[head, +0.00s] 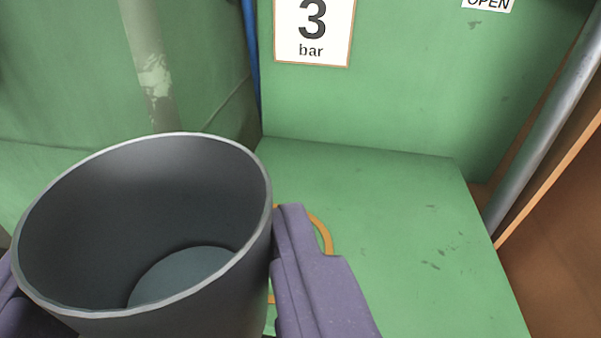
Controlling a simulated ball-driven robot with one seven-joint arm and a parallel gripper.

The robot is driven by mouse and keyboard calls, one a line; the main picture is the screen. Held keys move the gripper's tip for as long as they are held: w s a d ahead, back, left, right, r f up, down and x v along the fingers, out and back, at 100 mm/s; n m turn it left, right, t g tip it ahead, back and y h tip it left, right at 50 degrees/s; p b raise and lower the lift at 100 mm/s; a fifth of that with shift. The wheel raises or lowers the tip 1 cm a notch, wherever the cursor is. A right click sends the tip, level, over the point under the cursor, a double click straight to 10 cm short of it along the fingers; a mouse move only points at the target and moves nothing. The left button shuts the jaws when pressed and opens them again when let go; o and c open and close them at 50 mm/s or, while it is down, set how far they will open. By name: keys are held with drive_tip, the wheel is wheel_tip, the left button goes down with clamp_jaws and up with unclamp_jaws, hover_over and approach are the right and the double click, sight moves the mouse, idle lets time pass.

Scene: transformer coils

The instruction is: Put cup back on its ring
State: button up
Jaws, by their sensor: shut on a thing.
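A dark grey cup (165,220) with a lighter rim fills the lower left of the head view. It is open at the top, tilted towards the camera, and looks empty. My gripper (145,270) has a purple finger on each side of the cup and is shut on it. An orange ring (323,236) shows on the green surface (410,240), partly hidden behind the cup and the right finger. The cup appears above and to the left of the ring's visible arc. The cup's base and its height over the surface are hidden.
A green wall behind carries a "3 bar" sign (313,32) and an "OPEN" label (488,4). A grey pipe (545,125) and a brown panel (560,225) border the right. A blue pipe (251,60) stands at the back. The green surface right of the gripper is clear.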

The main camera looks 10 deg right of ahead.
drive_tip(key=b, duration=0.2)
drive_tip(key=w+f+b, duration=0.1)
drive_tip(key=shift+w+d+b, duration=0.1)
drive_tip(key=shift+d+b, duration=0.15)
drive_tip(key=shift+b, duration=0.1)
drive_tip(key=w, duration=0.1)
drive_tip(key=w+d, duration=0.1)
drive_tip(key=w, duration=0.1)
drive_tip(key=w+d, duration=0.1)
drive_tip(key=shift+w+d+r, duration=0.1)
drive_tip(key=shift+w+r, duration=0.2)
drive_tip(key=shift+w, duration=0.05)
wheel_tip(320, 180, down, 4)
drive_tip(key=b, duration=0.2)
drive_tip(key=shift+w+d+r+b, duration=0.1)
drive_tip(key=shift+b, duration=0.3)
drive_tip(key=shift+r, duration=0.15)
drive_tip(key=o, duration=1.1)
drive_tip(key=shift+o, duration=0.2)
